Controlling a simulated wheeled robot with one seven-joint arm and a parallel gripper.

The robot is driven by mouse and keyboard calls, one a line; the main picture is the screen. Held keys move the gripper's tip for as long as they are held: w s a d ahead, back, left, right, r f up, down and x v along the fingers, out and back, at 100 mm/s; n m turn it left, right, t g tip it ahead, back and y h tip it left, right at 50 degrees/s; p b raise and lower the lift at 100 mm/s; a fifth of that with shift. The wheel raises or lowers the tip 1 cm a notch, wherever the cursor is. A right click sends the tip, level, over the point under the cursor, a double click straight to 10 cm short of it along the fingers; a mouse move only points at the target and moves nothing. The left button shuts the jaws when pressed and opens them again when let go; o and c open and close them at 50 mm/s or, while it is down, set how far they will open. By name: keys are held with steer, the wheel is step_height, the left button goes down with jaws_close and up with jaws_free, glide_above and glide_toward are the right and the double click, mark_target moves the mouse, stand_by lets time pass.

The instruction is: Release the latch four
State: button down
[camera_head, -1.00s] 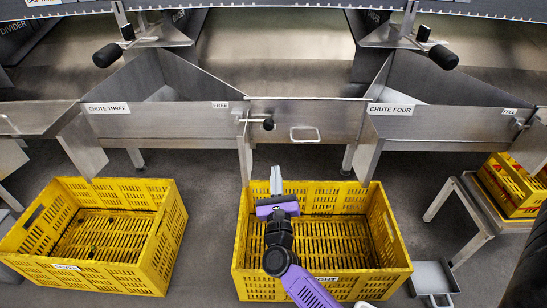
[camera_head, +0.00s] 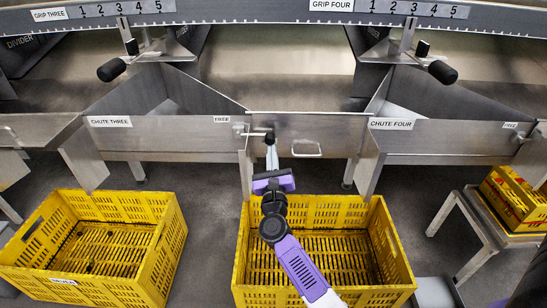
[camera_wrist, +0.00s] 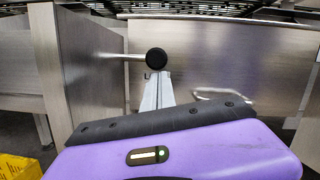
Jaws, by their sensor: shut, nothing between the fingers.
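A latch with a black round knob (camera_head: 270,136) sits on the steel gate (camera_head: 335,128) between the chute three and chute four labels. The knob is at the end of a thin metal rod, clear in the wrist view (camera_wrist: 156,59). My gripper (camera_head: 271,147) is shut and empty, pointing up just below the knob. In the wrist view the fingertips (camera_wrist: 156,78) appear right under the knob; I cannot tell whether they touch. The chute four label (camera_head: 391,124) is right of the gate. No number shows on the latch itself.
The gate has a loop handle (camera_head: 306,149) right of the knob. A yellow crate (camera_head: 246,270) stands below my arm, and another (camera_head: 176,250) at left. A stand (camera_head: 468,222) with a yellow-red crate is at right. Black-handled levers (camera_head: 442,72) are above.

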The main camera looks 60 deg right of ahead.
stand_by(0.3)
steer(key=w+a+r+n+y+p, duration=0.2)
steer(key=r+n+p, duration=0.5)
steer(key=p, duration=0.9)
steer(key=w+a+r+n+y+p, duration=0.2)
steer(key=w+r+n+p, duration=0.2)
steer(key=r+n+p, duration=0.3)
steer(key=shift+w+r+n+t+y+p, duration=0.25)
steer(key=shift+n+p, duration=2.15)
steer(key=shift+p, duration=2.6)
steer(key=shift+w, duration=0.1)
